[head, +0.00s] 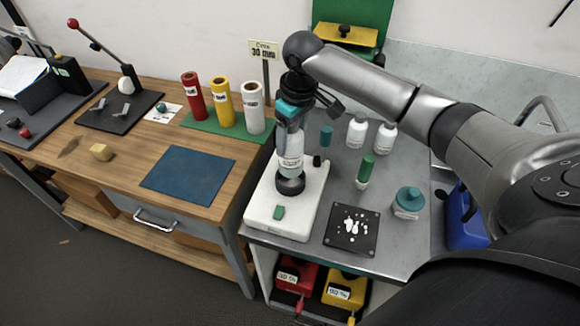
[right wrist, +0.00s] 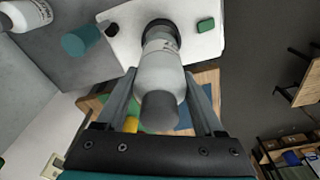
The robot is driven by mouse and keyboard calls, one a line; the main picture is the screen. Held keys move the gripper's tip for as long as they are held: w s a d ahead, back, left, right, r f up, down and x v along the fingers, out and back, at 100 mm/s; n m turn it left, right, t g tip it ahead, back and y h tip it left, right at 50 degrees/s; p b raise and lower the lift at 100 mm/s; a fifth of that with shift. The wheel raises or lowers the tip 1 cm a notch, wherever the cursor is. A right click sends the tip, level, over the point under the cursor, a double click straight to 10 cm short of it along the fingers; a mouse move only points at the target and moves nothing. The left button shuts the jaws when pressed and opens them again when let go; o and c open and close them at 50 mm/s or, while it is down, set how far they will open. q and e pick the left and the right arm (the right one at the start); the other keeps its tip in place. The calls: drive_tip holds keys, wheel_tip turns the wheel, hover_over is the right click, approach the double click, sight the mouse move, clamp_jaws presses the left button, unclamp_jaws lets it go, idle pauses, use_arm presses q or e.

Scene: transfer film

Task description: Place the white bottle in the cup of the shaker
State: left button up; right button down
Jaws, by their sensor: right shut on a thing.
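The white bottle (head: 291,158) with a grey cap is upright in my right gripper (head: 290,133). The gripper points down and is shut on it. The shaker (head: 255,212) is a white block with a green button (head: 279,212) and a dark round cup (head: 290,184). The bottle's lower end is at the cup's mouth; I cannot tell how deep it sits. In the right wrist view the bottle (right wrist: 160,72) stands between both fingers, its base end meeting the dark cup (right wrist: 158,25). My left gripper is not in view.
Two white bottles (head: 357,131), a green-capped tube (head: 365,170), a teal-lidded jar (head: 408,202) and a black tray (head: 353,229) with white pieces stand right of the shaker. Red, yellow and white rolls (head: 223,103) stand on the wooden bench to the left.

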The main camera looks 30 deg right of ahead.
wheel_tip(320, 180, down, 10)
drive_tip(key=shift+r, duration=0.2)
idle(0.3)
unclamp_jaws()
drive_tip(key=shift+f, duration=0.15)
drive_tip(key=r, duration=0.4)
drive_tip(key=s+r, duration=0.1)
drive_tip(key=r, duration=0.7)
drive_tip(key=shift+s+d+r, duration=0.15)
drive_tip(key=shift+s, duration=0.05)
